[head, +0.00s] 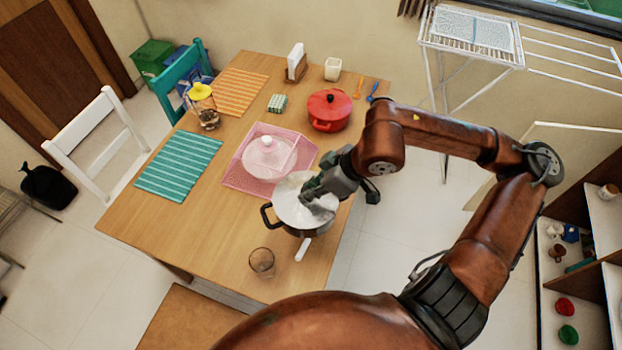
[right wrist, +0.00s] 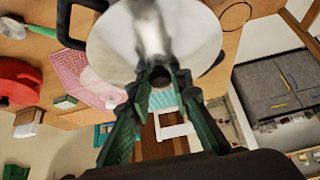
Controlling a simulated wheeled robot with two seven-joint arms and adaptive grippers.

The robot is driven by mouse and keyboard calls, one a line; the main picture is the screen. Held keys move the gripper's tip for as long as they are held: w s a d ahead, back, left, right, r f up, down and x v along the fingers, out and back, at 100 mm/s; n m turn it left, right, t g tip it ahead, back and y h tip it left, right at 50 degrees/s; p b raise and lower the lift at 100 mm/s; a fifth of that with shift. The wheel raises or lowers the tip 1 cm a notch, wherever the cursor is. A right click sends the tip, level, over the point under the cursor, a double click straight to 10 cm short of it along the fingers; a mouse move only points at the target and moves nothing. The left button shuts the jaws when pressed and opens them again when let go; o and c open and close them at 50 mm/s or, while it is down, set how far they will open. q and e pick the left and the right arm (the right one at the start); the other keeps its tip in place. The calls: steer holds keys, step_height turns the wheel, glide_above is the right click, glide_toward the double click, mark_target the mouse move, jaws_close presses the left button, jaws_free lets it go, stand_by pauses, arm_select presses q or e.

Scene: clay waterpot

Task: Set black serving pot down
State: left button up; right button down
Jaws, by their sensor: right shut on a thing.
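The black serving pot (head: 285,222), with a pale top and dark side handles, is at the table's right edge. My right gripper (head: 326,200) is shut on it at its right side. In the right wrist view the pot's pale round top (right wrist: 110,45) fills the upper middle, and the gripper (right wrist: 160,80) has its fingertips around a dark part at the rim. The fingers partly hide the grip. I cannot tell whether the pot's base touches the table. My left gripper is not in view.
A glass (head: 262,262) stands in front. A red pot (head: 328,110) is farther back. The table's front left is clear.

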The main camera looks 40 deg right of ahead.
mark_target(282, 195)
steer(key=shift+w+a+f, duration=0.35)
steer(key=shift+w+a, duration=0.4)
steer(key=shift+a, duration=0.1)
steer(key=w+a+f, duration=0.1)
steer(key=w+a, duration=0.1)
steer(key=a, duration=0.1)
steer(key=shift+w+f+b, duration=0.25)
steer(key=shift+f+b, duration=0.05)
steer(key=shift+f, duration=0.05)
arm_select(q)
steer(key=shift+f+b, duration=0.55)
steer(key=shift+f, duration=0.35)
arm_select(e)
steer(key=s+a+x, duration=0.1)
steer(key=x, duration=0.9)
steer(key=shift+f, duration=0.45)
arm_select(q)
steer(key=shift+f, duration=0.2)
arm_select(e)
steer(key=shift+a+f, duration=0.1)
steer(key=shift+f, duration=0.05)
steer(key=c, duration=1.7)
jaws_free()
steer(key=shift+s, duration=0.1)
steer(key=shift+c, duration=0.2)
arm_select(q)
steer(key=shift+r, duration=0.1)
